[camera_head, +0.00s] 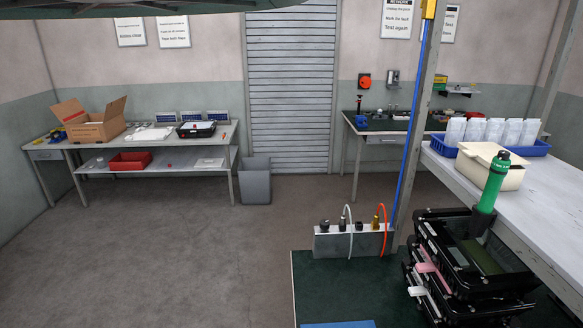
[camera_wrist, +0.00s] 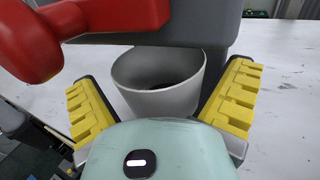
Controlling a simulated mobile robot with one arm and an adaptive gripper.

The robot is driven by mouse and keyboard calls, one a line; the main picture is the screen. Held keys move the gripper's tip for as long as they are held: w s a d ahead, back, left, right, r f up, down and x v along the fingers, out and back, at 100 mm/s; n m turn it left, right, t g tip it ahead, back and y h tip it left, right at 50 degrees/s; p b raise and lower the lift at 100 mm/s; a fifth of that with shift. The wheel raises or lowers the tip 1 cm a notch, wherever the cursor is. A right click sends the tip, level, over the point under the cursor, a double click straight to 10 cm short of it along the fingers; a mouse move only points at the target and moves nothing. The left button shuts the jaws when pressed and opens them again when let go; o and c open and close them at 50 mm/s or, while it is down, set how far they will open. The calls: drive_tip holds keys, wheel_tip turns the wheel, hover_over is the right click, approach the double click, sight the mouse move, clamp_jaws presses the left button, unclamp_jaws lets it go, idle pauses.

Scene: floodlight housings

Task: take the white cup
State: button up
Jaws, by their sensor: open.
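In the wrist view, a plain pale grey-white cup (camera_wrist: 158,97) stands upright on a white work surface, its dark opening facing up toward the camera. My gripper (camera_wrist: 165,95) is open, with one yellow ribbed finger on each side of the cup. The fingers appear apart from its wall, and nothing is held. The pale green gripper body hides the lower front of the cup. I cannot make out this cup or my gripper in the head view.
In the wrist view, a red rounded object (camera_wrist: 95,18) overhangs the left finger, close to the cup. A dark grey block (camera_wrist: 215,30) stands right behind the cup. Bare white surface (camera_wrist: 285,110) lies to the right. The head view shows open floor (camera_head: 170,240).

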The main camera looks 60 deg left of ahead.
drive_tip(key=shift+s, duration=0.1)
drive_tip(key=c, duration=1.1)
drive_tip(key=shift+d+r+b, duration=0.1)
drive_tip(key=shift+r+b, duration=0.05)
drive_tip(key=shift+b, duration=0.15)
drive_tip(key=shift+r+b, duration=0.45)
drive_tip(key=shift+b, duration=0.25)
drive_tip(key=s+b, duration=0.3)
drive_tip(key=s, duration=0.3)
drive_tip(key=s+a+b, duration=0.1)
drive_tip(key=s+b, duration=0.2)
drive_tip(key=s, duration=0.3)
drive_tip(key=s+a+b, duration=0.1)
drive_tip(key=s+b, duration=0.2)
drive_tip(key=s, duration=0.3)
drive_tip(key=shift+a+r+b, duration=0.25)
drive_tip(key=shift+r+b, duration=0.05)
drive_tip(key=shift+b, duration=0.05)
drive_tip(key=shift+r, duration=0.1)
